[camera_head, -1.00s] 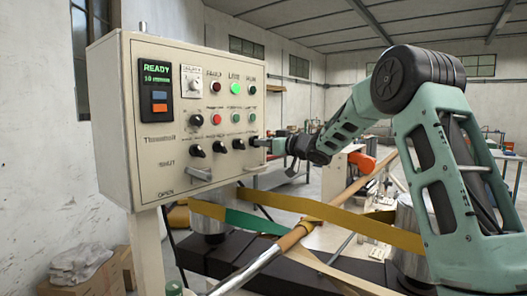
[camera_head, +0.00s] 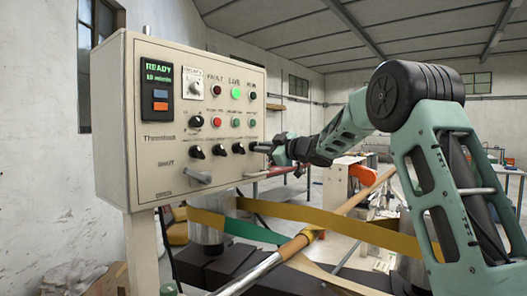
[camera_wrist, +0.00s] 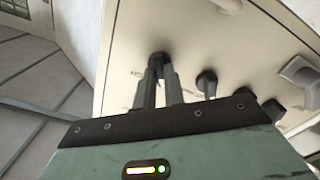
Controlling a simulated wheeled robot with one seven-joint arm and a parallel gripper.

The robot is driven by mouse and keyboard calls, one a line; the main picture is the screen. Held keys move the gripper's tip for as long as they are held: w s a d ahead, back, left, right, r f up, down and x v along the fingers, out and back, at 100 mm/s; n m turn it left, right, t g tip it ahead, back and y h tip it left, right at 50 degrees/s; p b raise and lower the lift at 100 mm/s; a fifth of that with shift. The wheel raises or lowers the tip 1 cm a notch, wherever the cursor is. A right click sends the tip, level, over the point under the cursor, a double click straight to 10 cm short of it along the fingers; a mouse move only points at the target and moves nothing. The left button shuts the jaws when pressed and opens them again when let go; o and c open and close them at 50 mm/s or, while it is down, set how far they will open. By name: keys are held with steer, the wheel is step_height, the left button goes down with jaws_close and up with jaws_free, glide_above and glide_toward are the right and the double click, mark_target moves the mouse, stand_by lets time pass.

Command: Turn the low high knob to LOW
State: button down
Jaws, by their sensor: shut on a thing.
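The cream control panel (camera_head: 140,165) stands on the left in the head view, its face turned toward the right. My gripper (camera_head: 257,147) reaches it from the right, at the right end of the row of black knobs. In the wrist view, the two fingers of my gripper (camera_wrist: 160,78) are shut on a black knob (camera_wrist: 158,58) on the panel face. That knob is mostly hidden by the fingers in the head view. Its lettering and pointer direction cannot be read, so I cannot tell its setting.
Other black knobs (camera_head: 219,150) sit just left of the held one, also seen in the wrist view (camera_wrist: 207,80). A grey lever handle (camera_head: 199,178) juts out below. A lit READY display (camera_head: 157,70) is at upper left. Yellow and green bands (camera_head: 330,220) and a roller bar run below my arm.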

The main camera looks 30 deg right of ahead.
stand_by(0.3)
steer(key=c, duration=1.5)
jaws_free()
steer(key=b+v, duration=0.4)
steer(key=v, duration=1.3)
steer(key=shift+s+b, duration=0.2)
steer(key=shift+b, duration=0.15)
